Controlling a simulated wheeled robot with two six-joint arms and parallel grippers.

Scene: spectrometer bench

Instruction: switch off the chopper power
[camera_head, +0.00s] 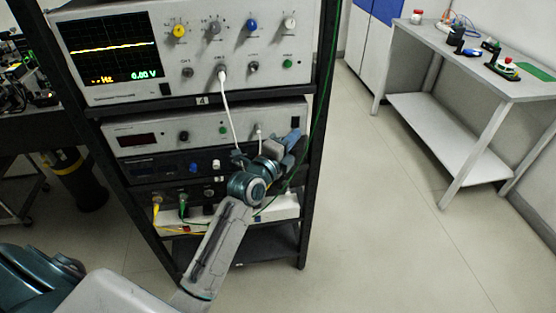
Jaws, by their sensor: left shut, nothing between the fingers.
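A grey instrument (150,143) with a dark red display stands in the rack below the oscilloscope; I cannot read a label that names it as the chopper unit. A small black switch (295,122) sits at the right end of its front panel. Its on or off position is too small to tell. My left gripper (294,142) is shut and empty, just below the black switch at the panel's right end. I cannot tell whether the fingertips touch the panel. My wrist and arm hide part of the units below. My right gripper is not in view.
The oscilloscope (200,75) above shows a yellow trace and 0.00 V. A white cable (228,110) hangs from it in front of the grey unit, and a green cable (326,100) runs down the rack's right side. A side table (450,63) stands right, with clear floor between.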

